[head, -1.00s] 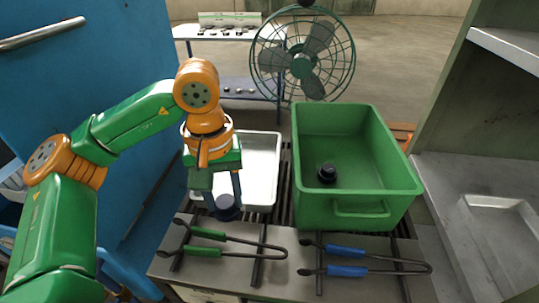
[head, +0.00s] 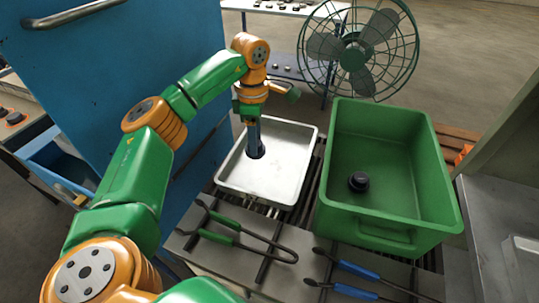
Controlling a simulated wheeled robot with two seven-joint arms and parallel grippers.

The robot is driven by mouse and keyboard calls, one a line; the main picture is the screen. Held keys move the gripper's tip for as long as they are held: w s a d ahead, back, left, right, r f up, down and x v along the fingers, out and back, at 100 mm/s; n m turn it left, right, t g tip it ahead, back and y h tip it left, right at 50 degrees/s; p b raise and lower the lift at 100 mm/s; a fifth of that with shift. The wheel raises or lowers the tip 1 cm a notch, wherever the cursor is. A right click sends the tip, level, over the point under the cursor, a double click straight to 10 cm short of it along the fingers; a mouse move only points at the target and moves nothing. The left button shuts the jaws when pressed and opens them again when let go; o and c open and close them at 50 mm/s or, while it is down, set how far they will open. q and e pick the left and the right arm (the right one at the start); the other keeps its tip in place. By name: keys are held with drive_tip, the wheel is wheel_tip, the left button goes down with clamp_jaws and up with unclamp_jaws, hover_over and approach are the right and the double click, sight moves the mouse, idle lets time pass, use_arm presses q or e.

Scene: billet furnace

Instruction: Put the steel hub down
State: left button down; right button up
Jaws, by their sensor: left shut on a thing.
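The steel hub (head: 257,153) is a small dark round piece at the tips of my left gripper (head: 255,148). My left gripper points down and is shut on the hub, over the shallow metal tray (head: 285,180). I cannot tell whether the hub touches the tray floor. A similar dark hub (head: 358,181) lies in the green bin (head: 440,200) to the right. My right gripper is not in view.
Green-handled tongs (head: 235,237) and blue-handled tongs (head: 350,280) lie on the bench in front. A green fan (head: 352,57) stands behind the bin. A blue cabinet (head: 100,90) is at the left. The tray's floor looks otherwise empty.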

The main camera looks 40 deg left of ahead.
use_arm(q)
drive_tip(key=w+f, duration=0.1)
drive_tip(key=d+f, duration=0.1)
drive_tip(key=w+f, duration=0.1)
drive_tip(key=f, duration=0.1)
drive_tip(key=shift+w+d+p, duration=0.3)
drive_tip(key=shift+d+p, duration=0.05)
drive_tip(key=shift+d, duration=0.05)
wheel_tip(320, 180, down, 3)
drive_tip(key=shift+r+p, duration=0.2)
drive_tip(key=shift+p, duration=0.45)
drive_tip(key=shift+f, duration=0.4)
drive_tip(key=shift+c, duration=1.9)
unclamp_jaws()
drive_tip(key=shift+r, duration=0.3)
wheel_tip(320, 180, up, 12)
drive_tip(key=b, duration=0.1)
